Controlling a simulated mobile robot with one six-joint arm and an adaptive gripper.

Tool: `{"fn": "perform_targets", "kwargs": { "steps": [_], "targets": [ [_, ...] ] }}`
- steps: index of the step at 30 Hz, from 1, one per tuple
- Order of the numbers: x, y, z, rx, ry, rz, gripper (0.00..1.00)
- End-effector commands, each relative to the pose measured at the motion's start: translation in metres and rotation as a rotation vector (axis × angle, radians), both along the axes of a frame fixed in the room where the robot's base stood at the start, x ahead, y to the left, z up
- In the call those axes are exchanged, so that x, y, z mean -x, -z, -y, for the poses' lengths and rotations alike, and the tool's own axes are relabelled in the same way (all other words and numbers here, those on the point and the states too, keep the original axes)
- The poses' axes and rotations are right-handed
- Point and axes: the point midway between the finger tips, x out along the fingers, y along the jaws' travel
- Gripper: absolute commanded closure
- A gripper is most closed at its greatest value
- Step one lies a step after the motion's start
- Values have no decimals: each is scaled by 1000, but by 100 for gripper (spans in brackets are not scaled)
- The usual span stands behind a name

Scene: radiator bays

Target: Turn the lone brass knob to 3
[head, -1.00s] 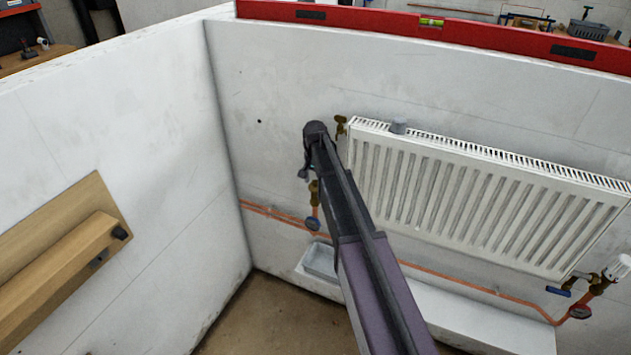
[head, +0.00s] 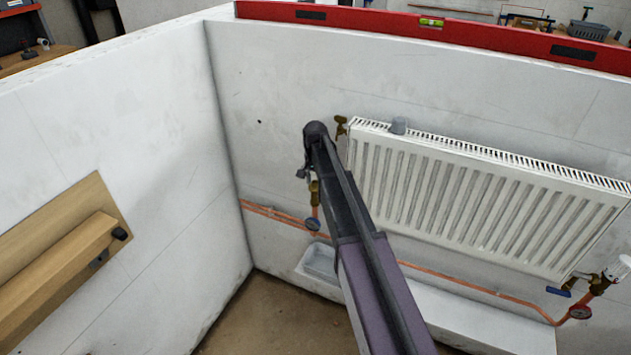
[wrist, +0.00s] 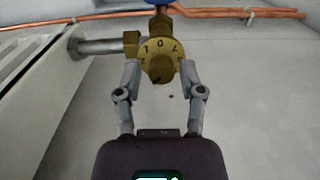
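In the wrist view the brass knob (wrist: 160,68) sits at upper middle on a round brass dial (wrist: 148,52) with dark markings, which appear turned over in this view. A dark mark on the knob points toward the lower left. My gripper (wrist: 160,76) is open, with one finger on each side of the knob and dial. Gaps seem to remain between the fingers and the knob; whether the tips touch the dial rim I cannot tell. In the head view my gripper (head: 302,172) is at the wall left of the radiator, and my arm hides the knob.
Copper pipe (head: 460,282) runs below. A white-headed valve (head: 617,270) is at lower right. A wooden shelf (head: 60,260) projects from the left wall. A grey tray (head: 320,262) sits below my gripper.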

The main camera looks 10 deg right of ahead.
Motion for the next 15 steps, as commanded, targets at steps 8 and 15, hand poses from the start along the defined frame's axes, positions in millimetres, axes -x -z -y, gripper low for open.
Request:
{"fn": "perform_targets", "kwargs": {
  "steps": [8, 15],
  "targets": [
    [0, 0, 0, -1, -1, 1, 33],
    [0, 0, 0, -1, -12, 1, 33]
  ]
}}
